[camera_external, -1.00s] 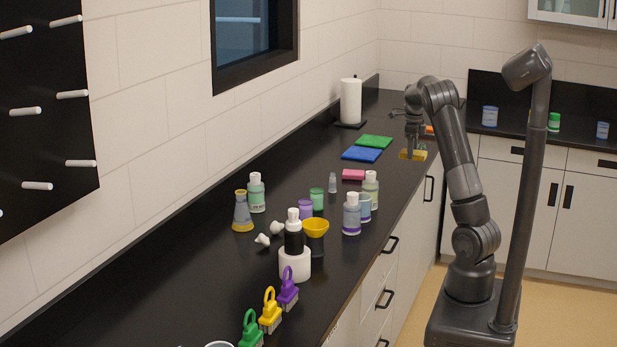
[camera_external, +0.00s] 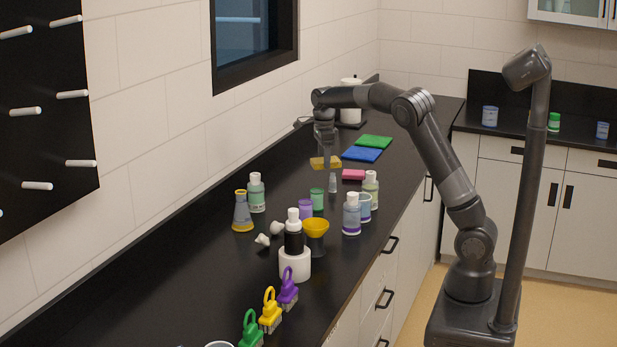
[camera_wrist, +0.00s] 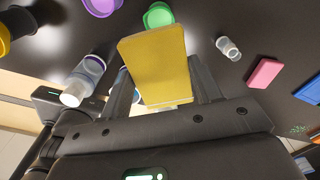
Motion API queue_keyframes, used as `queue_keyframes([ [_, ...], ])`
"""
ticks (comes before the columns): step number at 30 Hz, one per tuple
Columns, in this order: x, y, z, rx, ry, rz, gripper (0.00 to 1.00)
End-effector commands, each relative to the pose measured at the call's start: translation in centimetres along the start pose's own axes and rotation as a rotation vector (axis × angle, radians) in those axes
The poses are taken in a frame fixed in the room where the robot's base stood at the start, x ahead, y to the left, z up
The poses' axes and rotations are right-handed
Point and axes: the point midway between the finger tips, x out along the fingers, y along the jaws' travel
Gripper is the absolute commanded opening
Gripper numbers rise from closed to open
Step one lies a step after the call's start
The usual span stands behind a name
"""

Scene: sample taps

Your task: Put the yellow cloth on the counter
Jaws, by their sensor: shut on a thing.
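The yellow cloth (camera_external: 325,163) is a flat, folded-looking block held in my gripper (camera_external: 327,152) above the black counter (camera_external: 210,265). In the wrist view the cloth (camera_wrist: 156,62) sits between the two fingers of my gripper (camera_wrist: 163,95), which is shut on it. In the external view the cloth appears left of the blue cloth (camera_external: 362,155) and above the small clear bottle (camera_external: 333,183). Its exact height over the counter is hard to tell.
A green cloth (camera_external: 374,141) and a pink block (camera_external: 353,174) lie nearby. Bottles, a green cup (camera_external: 317,199), a purple cup (camera_external: 306,209) and a yellow funnel (camera_external: 316,226) stand toward the front. The counter strip along the wall, left of the gripper, is clear.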

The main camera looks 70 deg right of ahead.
Motion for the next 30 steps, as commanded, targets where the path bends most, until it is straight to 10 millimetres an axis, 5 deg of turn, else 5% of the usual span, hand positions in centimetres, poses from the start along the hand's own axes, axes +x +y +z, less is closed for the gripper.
queue_keyframes([
  [6, -0.2, 6.8, 10.4, -0.2, 0.0, -0.003, 0.37],
  [15, -0.4, 18.7, 21.8, -0.462, -0.005, -0.006, 0.37],
  [24, -0.6, 33.1, 29.6, -0.716, -0.01, -0.005, 0.37],
  [30, -0.6, 41.4, 32.2, -0.849, -0.014, -0.004, 0.37],
])
